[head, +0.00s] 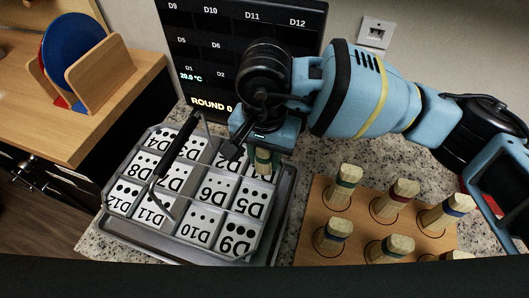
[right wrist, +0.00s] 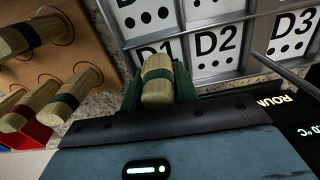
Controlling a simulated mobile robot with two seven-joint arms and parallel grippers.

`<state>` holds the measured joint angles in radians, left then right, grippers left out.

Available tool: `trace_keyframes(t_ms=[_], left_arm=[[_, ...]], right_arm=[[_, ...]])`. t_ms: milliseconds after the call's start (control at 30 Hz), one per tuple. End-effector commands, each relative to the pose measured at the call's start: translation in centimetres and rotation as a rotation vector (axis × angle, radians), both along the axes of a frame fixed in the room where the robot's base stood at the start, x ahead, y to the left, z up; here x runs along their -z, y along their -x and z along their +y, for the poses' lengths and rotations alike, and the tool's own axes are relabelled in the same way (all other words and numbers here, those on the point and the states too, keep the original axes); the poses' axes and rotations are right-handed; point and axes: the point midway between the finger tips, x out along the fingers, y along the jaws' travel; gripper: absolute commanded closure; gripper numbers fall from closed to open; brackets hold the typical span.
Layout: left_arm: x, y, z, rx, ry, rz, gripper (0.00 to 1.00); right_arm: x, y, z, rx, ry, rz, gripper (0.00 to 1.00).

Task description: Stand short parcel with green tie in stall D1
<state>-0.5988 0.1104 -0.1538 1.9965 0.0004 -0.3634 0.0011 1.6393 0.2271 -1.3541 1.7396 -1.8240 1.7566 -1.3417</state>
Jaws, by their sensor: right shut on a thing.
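A pale, stick-like parcel with a green tie (head: 263,160) is held upright between the fingers of my right gripper (head: 264,166). It also shows in the right wrist view (right wrist: 158,82), where the green fingers of my right gripper (right wrist: 157,92) close on both its sides. The parcel is over or at stall D1 (right wrist: 148,52) of the metal caddy (head: 283,205), at the caddy's right back corner. The parcel and gripper cover part of the D1 label. I cannot tell whether its lower end touches the stall floor. My left gripper is not in view.
The caddy's black carrying handle (head: 176,146) arches over its stalls, left of my gripper. A wooden board (head: 307,217) with several tied parcels stands at right. A dark screen (head: 220,45) rises behind. The other visible stalls, such as D5 (head: 252,204), look empty.

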Motion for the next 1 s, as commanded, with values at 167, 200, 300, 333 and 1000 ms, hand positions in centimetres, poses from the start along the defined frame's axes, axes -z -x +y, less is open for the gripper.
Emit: trace_keyframes(t_ms=[167, 200, 300, 333, 1000], left_arm=[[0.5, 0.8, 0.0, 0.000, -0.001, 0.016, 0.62], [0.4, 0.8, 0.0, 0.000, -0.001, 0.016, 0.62], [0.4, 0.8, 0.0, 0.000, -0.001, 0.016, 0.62], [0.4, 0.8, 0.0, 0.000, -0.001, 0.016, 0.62], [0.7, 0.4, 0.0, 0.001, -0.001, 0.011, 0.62]], right_arm=[[0.4, 0.0, 0.0, -0.001, 0.001, 0.001, 0.94], [0.4, 0.0, 0.0, 0.000, 0.001, 0.001, 0.66], [0.3, 0.0, 0.0, 0.000, 0.001, 0.001, 0.61], [0.3, 0.0, 0.0, 0.000, 0.001, 0.000, 0.61], [-6.9, -0.1, 0.1, -0.001, 0.001, -0.004, 0.61]])
